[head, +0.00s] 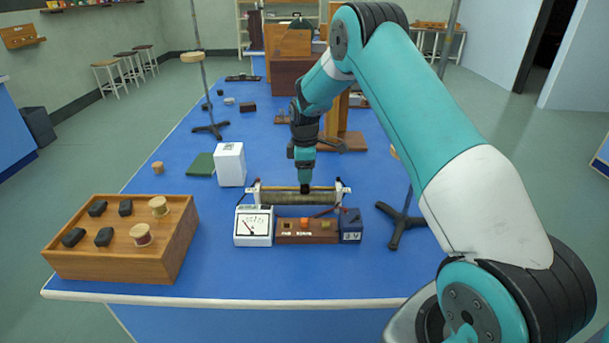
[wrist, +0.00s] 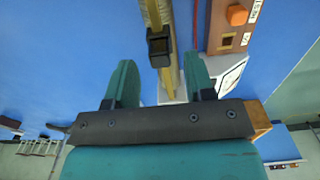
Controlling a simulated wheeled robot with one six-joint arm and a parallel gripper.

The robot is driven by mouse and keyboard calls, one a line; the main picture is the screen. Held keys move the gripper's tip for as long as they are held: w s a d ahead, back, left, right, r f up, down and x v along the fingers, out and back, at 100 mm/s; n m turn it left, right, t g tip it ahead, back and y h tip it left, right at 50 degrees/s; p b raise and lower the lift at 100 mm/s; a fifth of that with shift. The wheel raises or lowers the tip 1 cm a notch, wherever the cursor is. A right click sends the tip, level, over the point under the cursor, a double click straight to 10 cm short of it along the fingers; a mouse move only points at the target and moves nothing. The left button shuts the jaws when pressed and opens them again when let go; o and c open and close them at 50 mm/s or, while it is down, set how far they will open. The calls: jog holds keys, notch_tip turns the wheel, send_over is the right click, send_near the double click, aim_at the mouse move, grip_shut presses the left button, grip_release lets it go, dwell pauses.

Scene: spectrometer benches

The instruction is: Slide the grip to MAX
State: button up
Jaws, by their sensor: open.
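A rheostat (head: 325,198) lies across the blue bench, a long coil between two white end supports, with a rod above it. Its black sliding grip (head: 305,189) shows under my gripper (head: 305,181), near the middle of the coil. In the wrist view, the black grip (wrist: 158,47) sits on the brassy coil, ahead of the gap of my gripper (wrist: 161,72). The two teal fingers are apart, one on each side of the coil's line, and hold nothing. I cannot make out a MAX mark in either view.
A white dial meter (head: 253,226), a wooden switch board (head: 306,231) and a blue 3 V box (head: 350,226) stand in front of the rheostat.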

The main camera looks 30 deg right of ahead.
jog(key=shift+f, duration=1.15)
